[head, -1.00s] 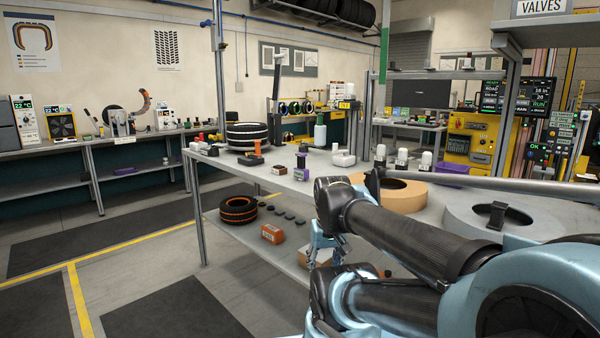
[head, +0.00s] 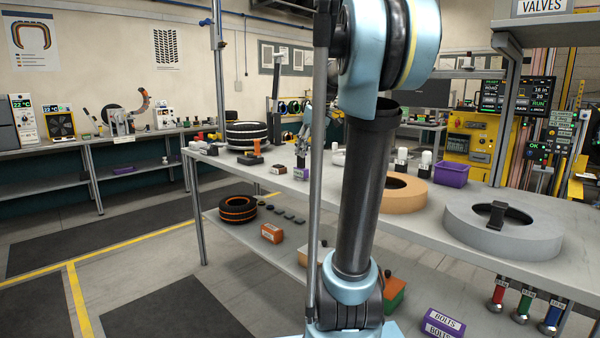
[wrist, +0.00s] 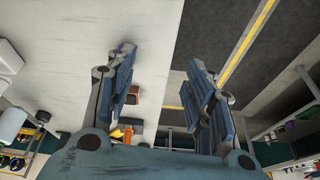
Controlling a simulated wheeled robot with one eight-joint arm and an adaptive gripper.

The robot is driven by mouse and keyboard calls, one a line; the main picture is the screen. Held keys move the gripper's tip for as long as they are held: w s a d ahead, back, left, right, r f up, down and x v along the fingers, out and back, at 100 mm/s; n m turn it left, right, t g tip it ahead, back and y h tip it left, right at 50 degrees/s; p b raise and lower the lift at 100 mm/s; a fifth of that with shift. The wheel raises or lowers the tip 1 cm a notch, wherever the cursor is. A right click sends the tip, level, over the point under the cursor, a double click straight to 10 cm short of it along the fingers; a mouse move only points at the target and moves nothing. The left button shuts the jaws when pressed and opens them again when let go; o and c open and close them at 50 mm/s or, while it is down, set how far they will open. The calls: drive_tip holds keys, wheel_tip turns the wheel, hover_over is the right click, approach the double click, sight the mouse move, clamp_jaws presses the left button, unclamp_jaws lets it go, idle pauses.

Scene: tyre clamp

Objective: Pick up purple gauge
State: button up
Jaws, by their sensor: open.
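The purple gauge (head: 301,173) stands on the workbench top, a small purple block with a pale label and a dark upper part. My gripper (head: 302,146) is above and close to it in the head view, with the upright arm just to the right. In the wrist view my gripper (wrist: 160,68) has its two fingers spread with nothing between them. A bit of purple, probably the gauge (wrist: 123,47), shows behind the left finger, which hides most of it. I cannot tell whether the finger touches it.
A brown block (head: 279,171) and an orange stamp-like piece (head: 251,155) stand left of the gauge. A striped tyre stack (head: 246,135) is farther left. An orange ring (head: 390,192), a grey ring (head: 502,226) and a purple bin (head: 451,174) lie right. The bench front edge is near.

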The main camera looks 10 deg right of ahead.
drive_tip(key=w+d+r+n, duration=0.15)
drive_tip(key=w+r, duration=0.25)
drive_tip(key=w, duration=0.5)
hover_over(298, 168)
drive_tip(key=d, duration=0.1)
drive_tip(key=shift+y, duration=0.3)
wheel_tip(298, 168, down, 10)
drive_tip(key=shift+f, duration=0.1)
drive_tip(key=shift+d+x, duration=0.2)
drive_tip(key=shift+x, duration=1.3)
drive_tip(key=shift+d+x, duration=0.15)
drive_tip(key=shift+x, duration=1.4)
clamp_jaws()
